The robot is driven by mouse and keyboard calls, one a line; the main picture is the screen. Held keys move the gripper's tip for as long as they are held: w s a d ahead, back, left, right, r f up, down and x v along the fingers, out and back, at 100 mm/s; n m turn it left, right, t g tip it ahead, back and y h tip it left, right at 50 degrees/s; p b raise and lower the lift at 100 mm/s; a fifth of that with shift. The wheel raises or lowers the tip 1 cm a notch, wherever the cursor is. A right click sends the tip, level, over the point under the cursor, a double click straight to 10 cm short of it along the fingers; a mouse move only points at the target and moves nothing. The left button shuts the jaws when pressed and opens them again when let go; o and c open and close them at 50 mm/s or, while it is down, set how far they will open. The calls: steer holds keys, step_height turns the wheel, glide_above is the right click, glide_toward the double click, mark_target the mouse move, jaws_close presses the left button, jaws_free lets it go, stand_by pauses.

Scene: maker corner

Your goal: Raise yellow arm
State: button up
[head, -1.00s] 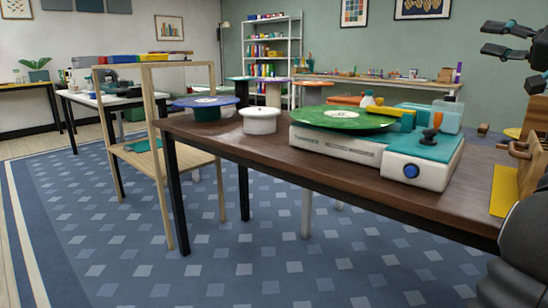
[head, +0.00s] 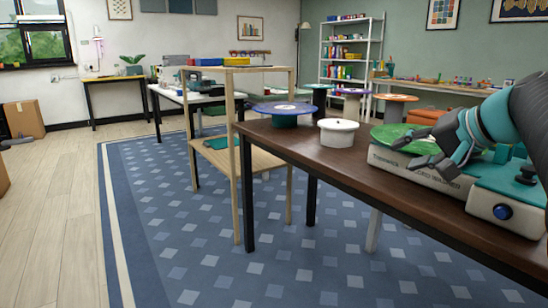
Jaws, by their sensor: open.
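The record player (head: 480,200) stands on the dark wooden table, with a white base, a teal panel and a blue knob (head: 503,212). Its green record (head: 386,134) shows at the left of my gripper. My gripper (head: 413,152) is open, its dark fingers over the right part of the record and the front of the base. I cannot tell whether it touches them. The yellow arm does not show now; my gripper and arm cover that area.
A white lidded pot (head: 337,132) and a blue disc on a stand (head: 284,108) are left of the record player. The floor further left is open, with a cardboard box (head: 24,118) by the wall.

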steer(key=s+a+f+n+g+h+p, duration=0.1)
steer(key=s+a+f+n+g+p, duration=0.1)
steer(key=s+a+f, duration=0.8)
steer(key=shift+a+f+n+g+h, duration=0.3)
steer(key=shift+a+f+n+g, duration=0.2)
steer(key=shift+a+g, duration=0.3)
steer(key=s+f+n+h, duration=0.1)
steer(key=s+f, duration=0.2)
steer(key=s+a+f+n+p, duration=0.1)
steer(key=s+f, duration=0.2)
steer(key=s+a+f+n+g+h+p, duration=0.1)
steer(key=s+f, duration=0.2)
steer(key=shift+a+n+h, duration=0.25)
steer(key=shift+n+h, duration=0.05)
steer(key=shift+s+f, duration=0.2)
steer(key=shift+f, duration=0.1)
